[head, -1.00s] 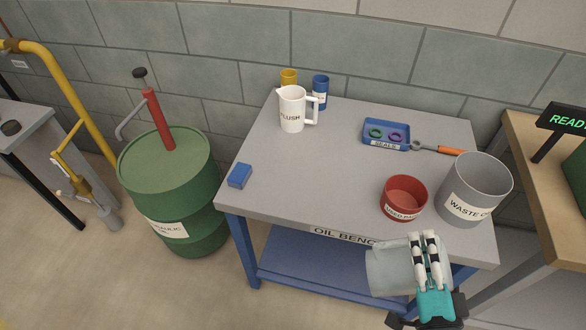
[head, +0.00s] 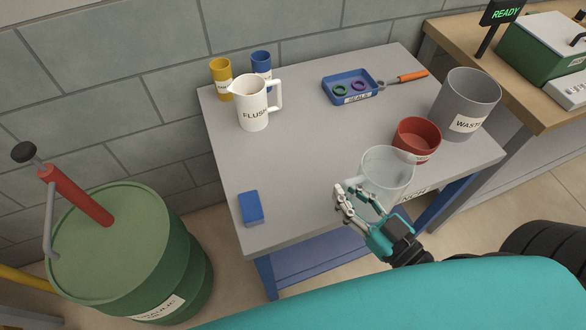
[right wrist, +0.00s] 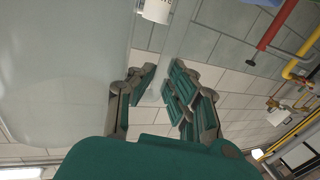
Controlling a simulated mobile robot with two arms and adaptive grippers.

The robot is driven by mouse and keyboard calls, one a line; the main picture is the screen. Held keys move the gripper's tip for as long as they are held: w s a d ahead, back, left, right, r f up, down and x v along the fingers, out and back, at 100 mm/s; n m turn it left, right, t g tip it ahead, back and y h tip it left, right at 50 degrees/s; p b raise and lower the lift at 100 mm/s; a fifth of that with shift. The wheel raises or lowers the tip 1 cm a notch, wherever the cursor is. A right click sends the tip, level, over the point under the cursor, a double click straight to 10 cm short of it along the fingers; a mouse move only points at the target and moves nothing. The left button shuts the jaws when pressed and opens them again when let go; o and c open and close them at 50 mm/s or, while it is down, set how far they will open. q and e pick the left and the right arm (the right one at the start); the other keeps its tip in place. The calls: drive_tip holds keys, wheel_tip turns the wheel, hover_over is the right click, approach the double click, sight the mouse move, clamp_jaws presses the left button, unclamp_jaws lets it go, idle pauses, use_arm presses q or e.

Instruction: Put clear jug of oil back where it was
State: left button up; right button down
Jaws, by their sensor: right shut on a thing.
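The clear jug (head: 390,165) is see-through and pale. In the head view it is at the bench's front edge, just in front of the red bowl. My right gripper (head: 352,203) is shut on it from the front left side. In the right wrist view the fingers (right wrist: 160,90) are close up, and the jug's pale wall (right wrist: 60,70) fills the left. I cannot tell whether the jug touches the bench or hangs just above it. My left gripper is not in view.
On the oil bench (head: 300,150) stand a white FLUSH jug (head: 253,112), yellow (head: 222,80) and blue (head: 261,65) cups, a seals tray (head: 350,88), a red bowl (head: 416,138), a grey waste bin (head: 466,105) and a blue block (head: 251,208). The bench's middle is clear. A green drum (head: 120,250) stands left.

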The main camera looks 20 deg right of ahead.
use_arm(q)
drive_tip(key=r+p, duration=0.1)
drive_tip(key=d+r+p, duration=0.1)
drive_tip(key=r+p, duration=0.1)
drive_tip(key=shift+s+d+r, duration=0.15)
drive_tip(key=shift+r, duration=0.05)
use_arm(e)
drive_tip(key=w+a+f, duration=0.2)
drive_tip(key=w+a, duration=0.1)
drive_tip(key=w, duration=0.3)
drive_tip(key=w+a+f, duration=0.3)
drive_tip(key=w+a, duration=0.1)
drive_tip(key=w, duration=0.3)
drive_tip(key=shift+w, duration=0.25)
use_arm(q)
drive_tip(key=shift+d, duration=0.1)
use_arm(e)
drive_tip(key=shift+f, duration=0.1)
drive_tip(key=c, duration=1.4)
unclamp_jaws()
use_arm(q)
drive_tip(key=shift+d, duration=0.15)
use_arm(e)
drive_tip(key=shift+o, duration=0.3)
